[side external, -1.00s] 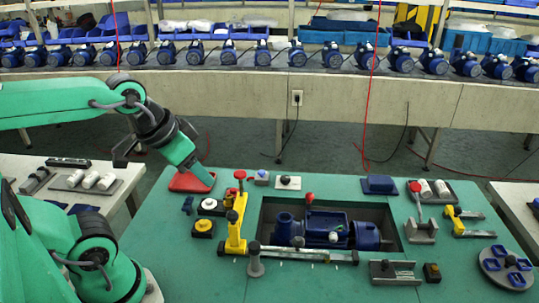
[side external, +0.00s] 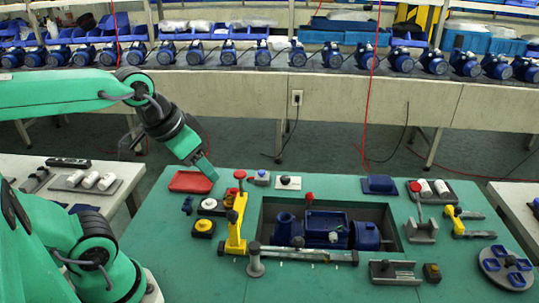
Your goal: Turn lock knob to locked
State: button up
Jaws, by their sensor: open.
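Several knobs show on the green bench, and I cannot tell for certain which is the lock knob. A small knob with a red mark stands on a white plate (side external: 288,182) behind the recess. A red knob (side external: 309,197) stands at the blue pump (side external: 326,226), and a yellow knob (side external: 203,226) sits on a dark base at the left. My gripper (side external: 211,175) points down and right above the right side of the red tray (side external: 188,182), apart from all these knobs. It is open and seems empty; its fingers are small in view.
A yellow upright clamp (side external: 237,225) with a red top stands left of the recess. A long rail (side external: 305,255) runs along its front. A grey handle post (side external: 255,262) stands at the front. A round grey plate with blue parts (side external: 507,268) lies far right. The bench's front left is clear.

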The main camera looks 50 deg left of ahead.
jog(key=w+a+r+g, duration=0.1)
jog(key=w+a+r, duration=0.1)
jog(key=w, duration=0.7)
jog(key=g, duration=0.4)
send_over(285, 178)
notch_tip(285, 178, down, 18)
jog(key=shift+d+r, duration=0.1)
jog(key=shift+r, duration=0.1)
jog(key=shift+w+a+f, duration=0.15)
jog(key=shift+a+f, duration=0.05)
jog(key=shift+f, duration=0.3)
jog(key=shift+f, duration=3.9)
jog(key=shift+c, duration=0.2)
